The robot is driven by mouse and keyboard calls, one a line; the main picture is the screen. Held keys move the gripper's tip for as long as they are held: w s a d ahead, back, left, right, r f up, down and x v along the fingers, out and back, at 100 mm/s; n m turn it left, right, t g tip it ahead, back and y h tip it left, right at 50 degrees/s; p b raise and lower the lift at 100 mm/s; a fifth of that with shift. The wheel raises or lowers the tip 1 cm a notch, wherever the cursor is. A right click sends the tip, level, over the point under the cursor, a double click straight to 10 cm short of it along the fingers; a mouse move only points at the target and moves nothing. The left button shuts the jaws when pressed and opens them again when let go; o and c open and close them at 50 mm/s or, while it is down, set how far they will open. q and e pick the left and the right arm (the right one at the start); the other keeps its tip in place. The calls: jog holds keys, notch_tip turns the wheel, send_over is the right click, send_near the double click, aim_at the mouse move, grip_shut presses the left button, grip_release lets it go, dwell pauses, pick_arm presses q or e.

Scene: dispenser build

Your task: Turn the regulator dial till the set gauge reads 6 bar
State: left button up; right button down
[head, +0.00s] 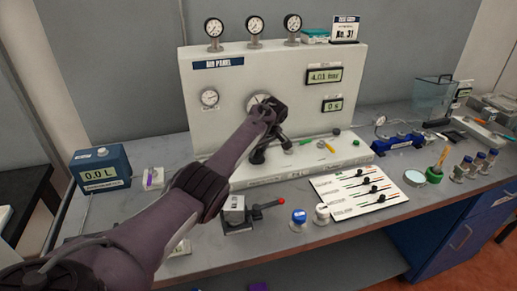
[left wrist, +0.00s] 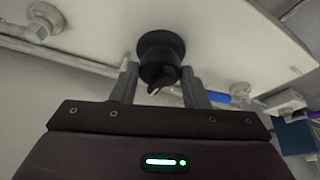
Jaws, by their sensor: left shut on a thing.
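The regulator dial is a black round knob (left wrist: 160,48) on the white panel, seen in the left wrist view. My left gripper (left wrist: 160,82) has a finger on each side of it and is shut on it. In the head view my left gripper (head: 271,148) is at the lower middle of the air panel (head: 225,128), and the dial is hidden behind it. A round gauge (head: 257,100) just above is partly covered by my wrist; its needle cannot be read. A digital display (head: 324,76) reads 4.01 bar. My right gripper is not in view.
Another small gauge (head: 209,98) is at the panel's left, and a second display (head: 333,105) reads 0 s. A red-tipped lever valve (head: 238,214) and a slider board (head: 366,190) stand in front. A blue 0.0 L meter (head: 101,168) is at left.

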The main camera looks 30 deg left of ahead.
pick_arm(q)
jog(key=shift+r+m+p, duration=0.2)
jog(key=shift+m+p, duration=0.2)
jog(key=shift+p, duration=0.2)
jog(key=m+t+p, duration=0.1)
jog(key=m+p, duration=0.2)
jog(key=shift+s+a+h+p, duration=0.1)
jog(key=shift+s+h+p, duration=0.05)
jog(key=shift+h+p, duration=0.25)
jog(key=shift+m+t+p, duration=0.4)
jog(key=shift+m+p, duration=0.3)
jog(key=shift+m, duration=0.2)
jog(key=shift+s+a+m+h+p, duration=0.1)
jog(key=shift+m+h+p, duration=0.4)
jog(key=shift+m, duration=0.4)
jog(key=shift+f+m+t, duration=0.1)
jog(key=shift+m+t, duration=0.4)
jog(key=shift+m, duration=0.4)
jog(key=shift+a+f+m+h, duration=0.1)
jog(key=shift+m+h, duration=0.4)
jog(key=shift+m, duration=0.45)
jog(key=shift+a+m+h, duration=0.1)
jog(key=shift+m+h, duration=0.4)
jog(key=shift+m, duration=0.45)
